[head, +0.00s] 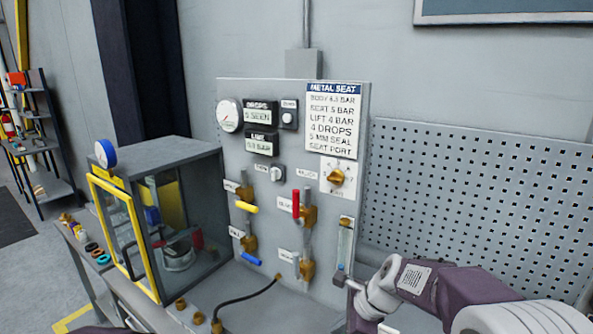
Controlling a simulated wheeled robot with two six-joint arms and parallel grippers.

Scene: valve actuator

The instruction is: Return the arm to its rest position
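My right arm (415,280), purple and white, comes in from the lower right corner and reaches toward the lower right of the grey control panel (230,170). A small grey piece (352,284) shows at the arm's far end, just below the clear vertical tube (344,245) on the panel. I cannot make out two fingertips there, nor whether that piece touches the panel. No held object shows. My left gripper is not in view.
A yellow-framed test cabinet (185,150) stands at left on the bench. The panel carries a red-handled valve (296,204), yellow (247,207) and blue (252,259) handles and an orange knob (337,178). A black hose (245,297) crosses the bench. A pegboard (470,200) stands at right.

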